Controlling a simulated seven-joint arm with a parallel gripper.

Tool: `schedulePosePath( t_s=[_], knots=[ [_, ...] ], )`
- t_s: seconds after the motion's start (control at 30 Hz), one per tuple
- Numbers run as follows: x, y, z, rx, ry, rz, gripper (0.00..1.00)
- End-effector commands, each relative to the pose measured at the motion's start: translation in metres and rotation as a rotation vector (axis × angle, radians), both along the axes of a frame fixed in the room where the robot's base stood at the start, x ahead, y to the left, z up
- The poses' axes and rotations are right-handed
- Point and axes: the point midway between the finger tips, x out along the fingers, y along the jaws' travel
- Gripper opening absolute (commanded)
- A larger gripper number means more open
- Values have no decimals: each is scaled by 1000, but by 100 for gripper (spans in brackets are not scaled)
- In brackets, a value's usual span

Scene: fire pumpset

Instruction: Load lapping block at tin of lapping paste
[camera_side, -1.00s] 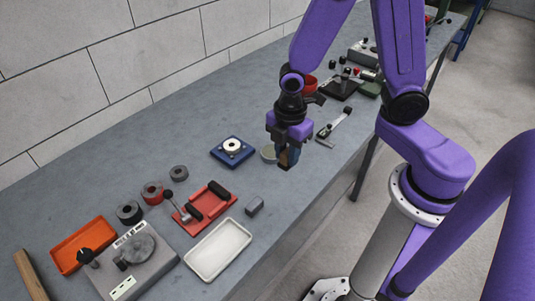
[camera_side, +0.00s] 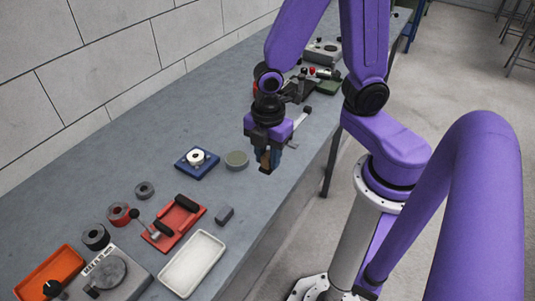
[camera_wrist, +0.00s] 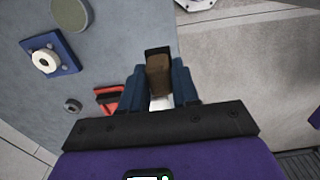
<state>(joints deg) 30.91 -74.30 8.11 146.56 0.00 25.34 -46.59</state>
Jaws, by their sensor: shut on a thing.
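My gripper (camera_side: 266,160) is shut on a brown block (camera_wrist: 158,64) with a dark end, which I take to be the lapping block. The block sits between the two blue fingers in the wrist view and points down, held above the front part of the bench. The tin of lapping paste appears to be the round, flat grey-green disc (camera_side: 237,160) on the bench, just left of my gripper. It also shows at the top left of the wrist view (camera_wrist: 72,14). The block and the tin are apart. The fingers hide part of the block.
A blue plate with a white ring (camera_side: 197,160) lies left of the tin. A small grey block (camera_side: 225,214), a red stand (camera_side: 176,226) and a white tray (camera_side: 192,264) are nearer. Dark fixtures (camera_side: 323,52) stand farther back. The bench's front edge is right of my gripper.

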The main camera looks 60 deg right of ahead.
Motion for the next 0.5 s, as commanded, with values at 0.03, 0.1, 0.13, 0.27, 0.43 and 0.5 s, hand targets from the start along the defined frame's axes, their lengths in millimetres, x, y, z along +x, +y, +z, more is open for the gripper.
schedulePosePath(
  t_s=[0.03, 0.1, 0.13, 0.27, 0.43, 0.5],
  knots=[
    [0, 0, 0, 0, 0, 0, 6],
    [0, 0, 0, 0, 0, 0, 6],
    [0, 0, 0, 0, 0, -1, 6],
    [7, 0, -1, 0, 0, -31, 6],
    [37, -4, -6, -1, 1, -174, 6],
    [55, -9, -10, -1, 1, -261, 6]
  ],
)
